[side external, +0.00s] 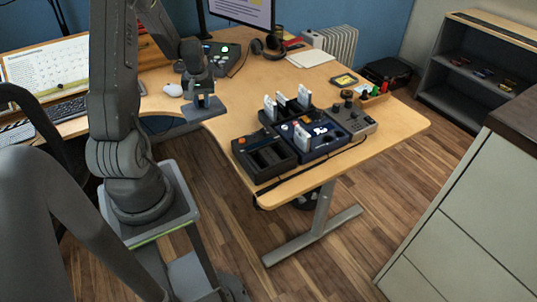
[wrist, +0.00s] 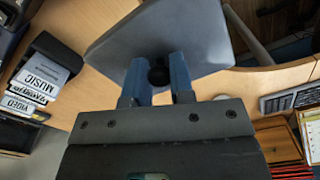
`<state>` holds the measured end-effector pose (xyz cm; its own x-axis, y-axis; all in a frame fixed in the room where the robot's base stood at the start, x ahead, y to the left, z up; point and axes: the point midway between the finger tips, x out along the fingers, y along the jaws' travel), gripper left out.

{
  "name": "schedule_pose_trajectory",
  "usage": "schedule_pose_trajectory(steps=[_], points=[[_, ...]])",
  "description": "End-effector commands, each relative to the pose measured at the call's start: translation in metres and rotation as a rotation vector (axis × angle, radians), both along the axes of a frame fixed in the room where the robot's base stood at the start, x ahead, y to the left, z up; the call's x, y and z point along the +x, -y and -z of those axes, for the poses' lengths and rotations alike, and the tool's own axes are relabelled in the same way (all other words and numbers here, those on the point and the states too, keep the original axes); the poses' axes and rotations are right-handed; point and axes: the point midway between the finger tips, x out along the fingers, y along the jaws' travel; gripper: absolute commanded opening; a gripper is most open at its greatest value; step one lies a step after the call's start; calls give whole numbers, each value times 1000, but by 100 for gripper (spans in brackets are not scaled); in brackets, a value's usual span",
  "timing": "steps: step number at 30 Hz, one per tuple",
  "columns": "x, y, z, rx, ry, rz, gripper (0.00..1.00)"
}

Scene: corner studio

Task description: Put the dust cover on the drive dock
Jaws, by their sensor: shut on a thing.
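The dust cover is a flat grey plate (side external: 206,110) with a small dark knob on top. In the wrist view the cover (wrist: 185,30) fills the top middle, and the knob sits between the fingers. My gripper (side external: 203,93) is shut on that knob and holds the cover level near the desk's front edge, left of the drive gear; the fingers also show in the wrist view (wrist: 158,76). A dark box with slots (side external: 252,172), likely the drive dock, stands near the front edge.
A control box with knobs (side external: 352,122) stands right of the tray. A black cable (side external: 305,176) runs along the front edge. Headphones (side external: 268,47), a mouse (side external: 173,90) and a keypad (side external: 222,55) lie farther back. Bare desk lies between the cover and the box.

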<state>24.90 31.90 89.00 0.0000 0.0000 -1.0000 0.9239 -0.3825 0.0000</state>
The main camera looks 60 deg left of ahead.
Motion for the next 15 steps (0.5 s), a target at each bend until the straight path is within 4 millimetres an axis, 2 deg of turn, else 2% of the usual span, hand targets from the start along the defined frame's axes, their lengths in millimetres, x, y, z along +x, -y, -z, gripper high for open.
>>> schedule_pose_trajectory(steps=[8,11,15], points=[[2,2,0,0,0,29,0],[9,9,-1,1,0,132,0],[27,29,-3,1,0,414,0]])
